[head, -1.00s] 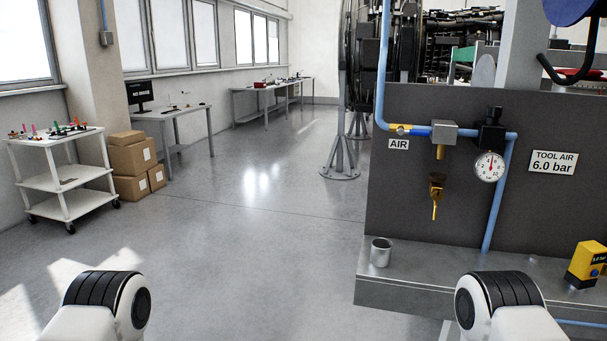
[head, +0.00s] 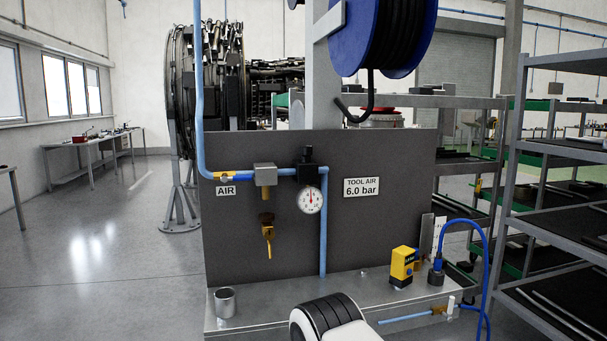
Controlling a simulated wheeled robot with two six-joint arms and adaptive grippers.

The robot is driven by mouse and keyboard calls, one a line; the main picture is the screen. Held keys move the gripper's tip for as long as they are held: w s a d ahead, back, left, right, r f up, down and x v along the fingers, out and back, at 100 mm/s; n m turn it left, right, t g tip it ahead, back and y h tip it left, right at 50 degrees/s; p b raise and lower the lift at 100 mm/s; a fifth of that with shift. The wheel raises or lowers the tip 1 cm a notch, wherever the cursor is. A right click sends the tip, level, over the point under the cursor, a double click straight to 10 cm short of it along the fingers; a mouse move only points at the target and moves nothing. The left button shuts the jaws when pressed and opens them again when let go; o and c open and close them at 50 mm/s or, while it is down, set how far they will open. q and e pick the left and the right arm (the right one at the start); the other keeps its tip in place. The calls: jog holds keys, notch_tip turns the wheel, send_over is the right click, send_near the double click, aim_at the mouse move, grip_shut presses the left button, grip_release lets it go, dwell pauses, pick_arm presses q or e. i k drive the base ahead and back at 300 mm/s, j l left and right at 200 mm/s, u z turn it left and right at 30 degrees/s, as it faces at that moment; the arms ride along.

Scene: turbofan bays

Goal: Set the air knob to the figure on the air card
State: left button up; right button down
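The air card (head: 361,187) on the dark panel reads "TOOL AIR 6.0 bar". The black air knob (head: 308,155) sits on top of the regulator, left of the card. A round white gauge (head: 310,201) with a red needle hangs just below it; the needle points about straight up, and its figures are too small to read surely. A small "AIR" label (head: 226,191) is at the left of the panel. A white and black part of my arm shows at the bottom middle. Neither gripper is in view.
A metal ledge (head: 262,316) runs below the panel, bearing a metal cup (head: 225,302) and a yellow device (head: 404,265). A blue hose (head: 487,262) loops at the right beside a grey shelf rack (head: 509,180). A hose reel (head: 385,35) hangs above. Open floor (head: 100,270) lies left.

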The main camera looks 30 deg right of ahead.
aim_at(304, 150)
jog(key=i+z, duration=0.1)
jog(key=z, duration=0.25)
jog(key=i+z, duration=0.1)
jog(key=z, duration=0.25)
jog(key=i+j+z, duration=0.1)
jog(key=z, duration=0.25)
